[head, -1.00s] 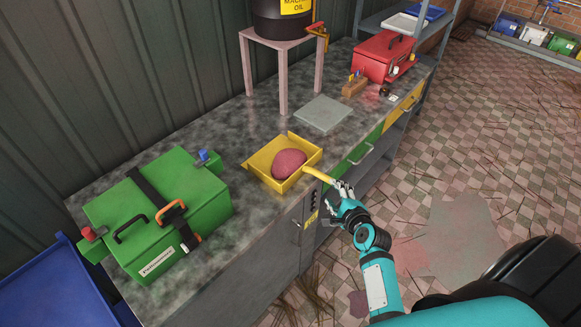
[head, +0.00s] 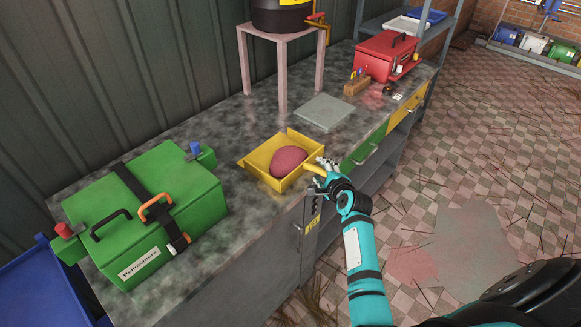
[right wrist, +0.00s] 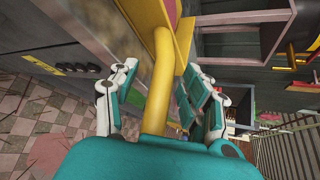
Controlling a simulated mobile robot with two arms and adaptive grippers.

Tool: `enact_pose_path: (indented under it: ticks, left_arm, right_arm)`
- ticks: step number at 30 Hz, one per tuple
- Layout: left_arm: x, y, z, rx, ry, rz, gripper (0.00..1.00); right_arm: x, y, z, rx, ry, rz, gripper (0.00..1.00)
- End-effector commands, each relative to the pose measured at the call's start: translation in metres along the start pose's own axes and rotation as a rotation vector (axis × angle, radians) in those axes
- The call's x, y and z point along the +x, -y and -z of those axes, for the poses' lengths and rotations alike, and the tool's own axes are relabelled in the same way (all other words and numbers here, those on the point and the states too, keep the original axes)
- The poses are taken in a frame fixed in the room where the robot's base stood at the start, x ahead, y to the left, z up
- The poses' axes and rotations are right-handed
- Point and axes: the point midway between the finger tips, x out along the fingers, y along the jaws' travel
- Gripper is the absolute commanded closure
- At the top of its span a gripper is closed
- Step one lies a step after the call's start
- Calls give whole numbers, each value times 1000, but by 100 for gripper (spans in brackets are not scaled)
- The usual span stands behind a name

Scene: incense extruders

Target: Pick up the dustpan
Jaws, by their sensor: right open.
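The yellow dustpan (head: 268,159) sits on the dark worktop near its front edge, with a rounded pink lump (head: 288,160) lying in its pan. Its handle points toward the front right, over the worktop's edge. My right gripper (head: 323,172) is at the handle. In the right wrist view, the yellow handle (right wrist: 158,85) runs between the two spread fingers of my right gripper (right wrist: 160,92), down toward the palm. The fingers are open, with a gap visible on both sides of the handle. My left gripper is not in view.
A green machine box (head: 150,215) stands on the worktop at the left. A flat grey plate (head: 324,112) lies behind the dustpan, beside a stool (head: 280,45) bearing a dark drum. A red toolbox (head: 386,57) stands at the far end.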

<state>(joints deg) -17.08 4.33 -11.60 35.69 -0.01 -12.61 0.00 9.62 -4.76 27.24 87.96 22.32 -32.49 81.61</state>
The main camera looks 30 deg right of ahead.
Motion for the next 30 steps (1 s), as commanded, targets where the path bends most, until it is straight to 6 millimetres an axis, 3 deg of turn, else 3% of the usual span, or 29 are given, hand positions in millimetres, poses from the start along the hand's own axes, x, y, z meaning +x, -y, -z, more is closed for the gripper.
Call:
enact_pose_path:
  ticks: [5, 16, 26, 30]
  left_arm:
    - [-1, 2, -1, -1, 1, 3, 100]
    - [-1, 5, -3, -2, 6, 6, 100]
    - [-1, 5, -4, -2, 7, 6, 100]
    - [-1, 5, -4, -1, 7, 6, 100]
  right_arm:
    - [-1, 1, 0, -1, -1, -1, 53]
    - [-1, 0, 0, -1, -1, -1, 100]
    - [-1, 1, 0, -1, 0, 0, 100]
    - [-5, 11, -5, -2, 1, 4, 100]
